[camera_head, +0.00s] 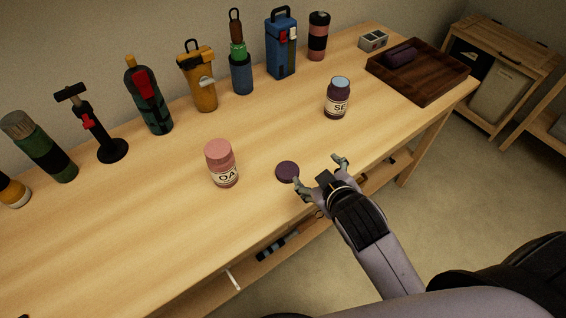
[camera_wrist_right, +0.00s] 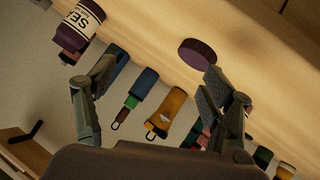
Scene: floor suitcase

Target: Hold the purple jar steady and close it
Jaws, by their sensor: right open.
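The purple jar (camera_head: 336,107) stands upright on the table, with a pale label starting "SE" and a light bluish top without a purple lid on it. It also shows at the upper left of the right wrist view (camera_wrist_right: 77,24). A round purple lid (camera_head: 287,171) lies flat on the table, in front and to the left of the jar; the wrist view shows it too (camera_wrist_right: 196,53). My right gripper (camera_head: 319,171) is open and empty at the table's front edge, its left finger close beside the lid. I cannot tell whether they touch. My left gripper is not in view.
A pink jar (camera_head: 222,165) labelled "OA" stands left of the lid. Several tools and bottles, including a blue case (camera_head: 281,50) and a yellow container (camera_head: 201,88), line the back. A dark wooden tray (camera_head: 432,82) holds a purple object (camera_head: 400,54). Table space around the purple jar is clear.

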